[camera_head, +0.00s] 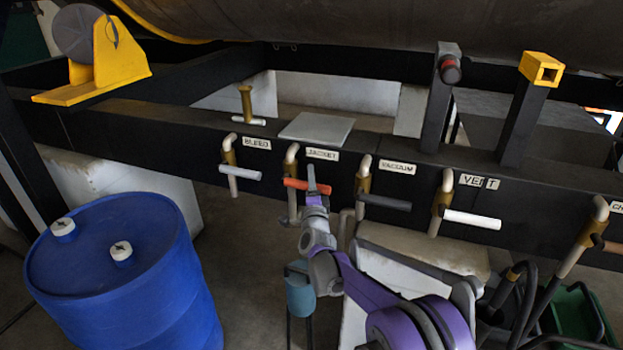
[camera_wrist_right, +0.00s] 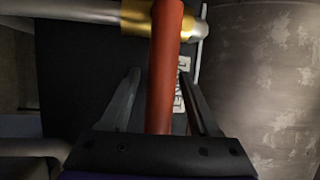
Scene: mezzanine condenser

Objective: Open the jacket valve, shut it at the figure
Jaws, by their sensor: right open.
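The jacket valve has a red-orange lever (camera_head: 308,185) below the "JACKET" label (camera_head: 322,155); the lever lies roughly crosswise to its pipe, pointing right. My right gripper (camera_head: 312,180) is at this lever and covers part of it. In the right wrist view, the red lever (camera_wrist_right: 165,60) runs between the two fingers of my open right gripper (camera_wrist_right: 162,85), with a gap visible on each side. The brass valve body (camera_wrist_right: 145,18) shows at the top, and the label is partly hidden behind a finger. No readable figure shows. My left gripper is out of view.
Beside it are the bleed lever (camera_head: 240,173), the dark vacuum lever (camera_head: 384,202) and the white vent lever (camera_head: 472,219). The vacuum lever is close to the right of my gripper. A blue drum (camera_head: 120,275) stands at left. A grey plate (camera_head: 316,128) sits on the beam above.

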